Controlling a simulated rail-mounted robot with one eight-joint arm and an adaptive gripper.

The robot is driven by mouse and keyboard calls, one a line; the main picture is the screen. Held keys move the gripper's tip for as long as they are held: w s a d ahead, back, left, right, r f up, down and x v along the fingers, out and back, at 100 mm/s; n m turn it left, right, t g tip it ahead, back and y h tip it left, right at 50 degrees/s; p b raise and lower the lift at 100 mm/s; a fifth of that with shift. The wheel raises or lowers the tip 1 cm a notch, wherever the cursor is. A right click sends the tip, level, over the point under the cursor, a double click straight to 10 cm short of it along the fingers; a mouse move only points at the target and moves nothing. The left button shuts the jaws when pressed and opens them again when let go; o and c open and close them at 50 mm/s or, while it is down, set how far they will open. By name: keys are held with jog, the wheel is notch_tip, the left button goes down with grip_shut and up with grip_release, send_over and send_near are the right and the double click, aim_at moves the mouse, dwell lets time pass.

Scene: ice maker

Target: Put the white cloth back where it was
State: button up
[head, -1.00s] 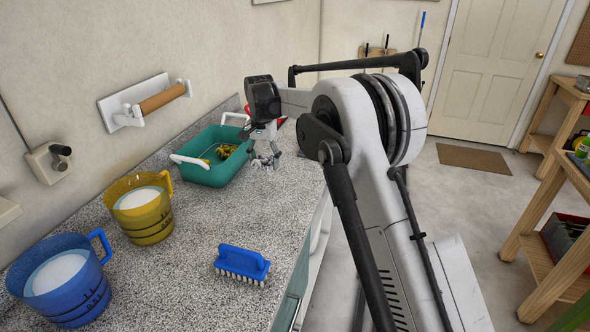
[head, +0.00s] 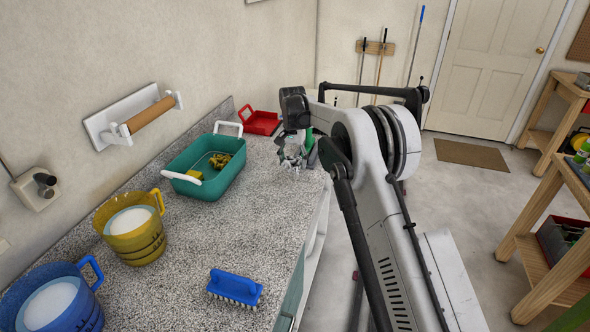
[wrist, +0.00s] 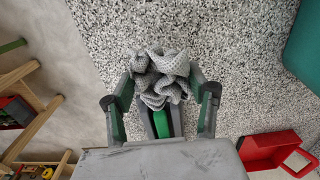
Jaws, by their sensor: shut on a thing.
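My gripper (head: 292,158) is over the far right part of the speckled counter, to the right of the teal tub. In the wrist view its two fingers (wrist: 165,95) close on a crumpled, pale grey-white cloth (wrist: 160,68). The cloth bunches out past the fingertips, above the counter's speckled surface. In the head view the cloth is small and mostly hidden by the gripper; I cannot tell whether it touches the counter.
The teal tub (head: 183,163) holds yellow things (head: 219,160). A red tray (head: 262,127) is at the counter's far end. Yellow (head: 140,240) and blue (head: 30,288) measuring jugs and a blue brush (head: 235,284) are nearer. The middle of the counter (head: 215,225) is clear.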

aim_at(295, 177)
jog(key=shift+w+d+f, duration=0.3)
jog(key=shift+f+p, duration=0.45)
jog(key=shift+f, duration=1.5)
jog(key=shift+f, duration=0.25)
jog(key=o, duration=1)
jog(key=shift+r, duration=0.1)
jog(key=shift+o, duration=0.2)
